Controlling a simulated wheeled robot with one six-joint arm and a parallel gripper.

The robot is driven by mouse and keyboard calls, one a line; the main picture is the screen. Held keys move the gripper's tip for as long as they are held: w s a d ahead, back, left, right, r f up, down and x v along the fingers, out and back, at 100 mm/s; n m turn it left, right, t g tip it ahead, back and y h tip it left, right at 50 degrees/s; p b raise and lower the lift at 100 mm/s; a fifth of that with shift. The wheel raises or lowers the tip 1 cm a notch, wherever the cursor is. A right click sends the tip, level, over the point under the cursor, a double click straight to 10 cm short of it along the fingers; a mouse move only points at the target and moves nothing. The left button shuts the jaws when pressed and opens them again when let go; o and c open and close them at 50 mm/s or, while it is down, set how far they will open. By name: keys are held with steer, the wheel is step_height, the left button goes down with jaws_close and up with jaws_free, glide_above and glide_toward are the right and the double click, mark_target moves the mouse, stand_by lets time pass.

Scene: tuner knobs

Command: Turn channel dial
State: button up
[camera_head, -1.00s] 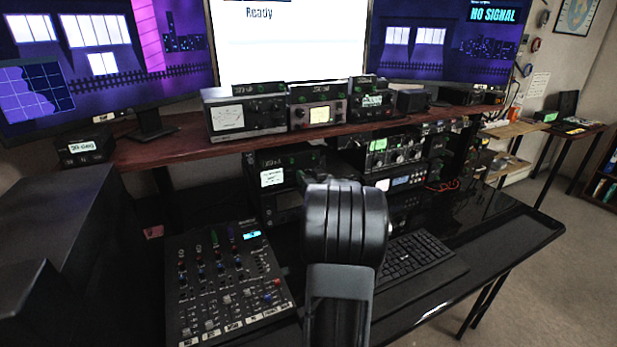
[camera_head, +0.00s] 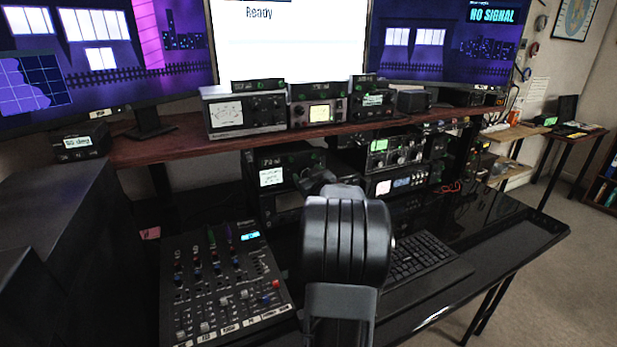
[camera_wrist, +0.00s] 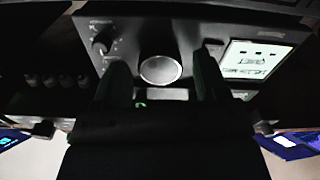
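In the wrist view, a dark radio front panel carries a large round silver dial (camera_wrist: 160,70), a smaller black knob (camera_wrist: 102,42) to its left and a lit screen (camera_wrist: 254,60) to its right. I cannot read which is the channel dial. My gripper (camera_wrist: 163,78) is open, one dark finger on each side of the silver dial in the picture, with nothing between them. I cannot tell how far the fingertips are from the panel. In the head view my arm hides the fingertips; a radio with a white screen (camera_head: 271,177) stands just behind it, under the shelf.
More radio units (camera_head: 396,150) stand to the right under the red-brown shelf (camera_head: 180,146). A mixer (camera_head: 222,285) and a keyboard (camera_head: 425,258) lie on the glossy black desk (camera_head: 510,240). A dark box (camera_head: 65,225) is at the left.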

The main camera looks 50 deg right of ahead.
steer(key=p+v, duration=0.1)
steer(key=v, duration=1.3)
stand_by(0.7)
